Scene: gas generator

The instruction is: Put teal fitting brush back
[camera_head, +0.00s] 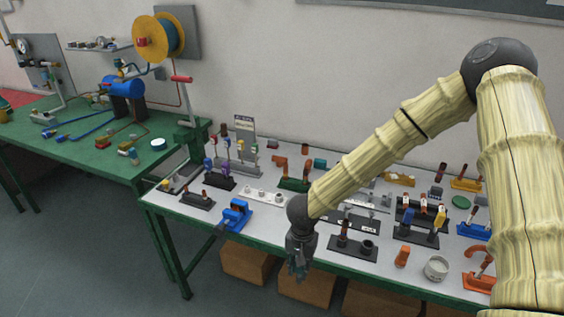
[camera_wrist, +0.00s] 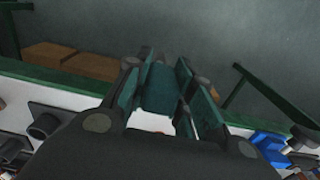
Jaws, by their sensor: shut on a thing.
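My gripper (camera_head: 299,262) hangs fingers-down over the front edge of the white-topped bench, right of the blue vice. In the wrist view its dark fingers (camera_wrist: 165,95) are closed around a teal piece (camera_wrist: 158,90), which I take as the teal fitting brush. The fingers hide most of it and its bristles cannot be made out. In the head view the held piece is too small and dark to tell. Which holder belongs to the brush is not clear from the labels, which are too small to read.
The bench (camera_head: 155,205) is crowded with small holders and fittings. The blue vice (camera_head: 236,213) and a dark holder with an upright brown piece (camera_head: 343,236) flank my gripper. A signed rack (camera_head: 243,132) stands behind. Cardboard boxes (camera_head: 247,262) sit below. A green table (camera_head: 70,150) is at left.

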